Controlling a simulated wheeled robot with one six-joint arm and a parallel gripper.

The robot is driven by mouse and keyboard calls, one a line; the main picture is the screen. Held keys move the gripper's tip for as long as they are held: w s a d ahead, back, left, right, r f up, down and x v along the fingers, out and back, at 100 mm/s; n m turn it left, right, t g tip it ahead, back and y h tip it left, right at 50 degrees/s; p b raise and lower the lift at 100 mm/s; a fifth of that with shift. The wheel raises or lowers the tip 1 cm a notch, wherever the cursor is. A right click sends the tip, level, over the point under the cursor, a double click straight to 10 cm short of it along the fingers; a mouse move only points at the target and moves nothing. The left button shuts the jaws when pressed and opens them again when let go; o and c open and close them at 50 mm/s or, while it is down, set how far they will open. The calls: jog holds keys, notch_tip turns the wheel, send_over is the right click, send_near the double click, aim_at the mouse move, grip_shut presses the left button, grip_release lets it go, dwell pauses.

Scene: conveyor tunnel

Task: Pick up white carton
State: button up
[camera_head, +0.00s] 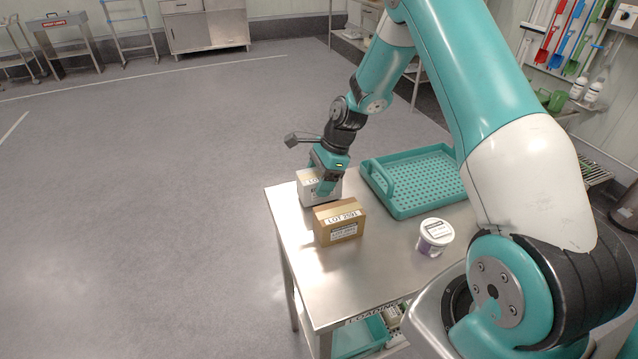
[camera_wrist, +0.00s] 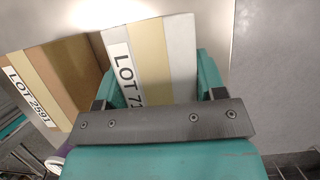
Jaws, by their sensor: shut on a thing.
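The white carton (camera_head: 309,190) stands at the far left corner of the steel table, with a tan tape strip and a lot label on it. It also shows between the fingers in the wrist view (camera_wrist: 178,70). My gripper (camera_head: 325,180) comes down from above and is shut on the white carton, one finger on each side of it. The underside of the carton is hidden in the wrist view, and I cannot tell whether it is clear of the table.
A brown carton (camera_head: 340,224) labelled LOT 2591 stands close beside the white carton. A teal perforated tray (camera_head: 400,208) lies to the right on the steel table (camera_head: 300,262). A white tub (camera_head: 435,237) stands near the right edge. Open floor (camera_head: 150,200) lies to the left.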

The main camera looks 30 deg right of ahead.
notch_tip(320, 180, up, 19)
jog(key=shift+b, duration=0.4)
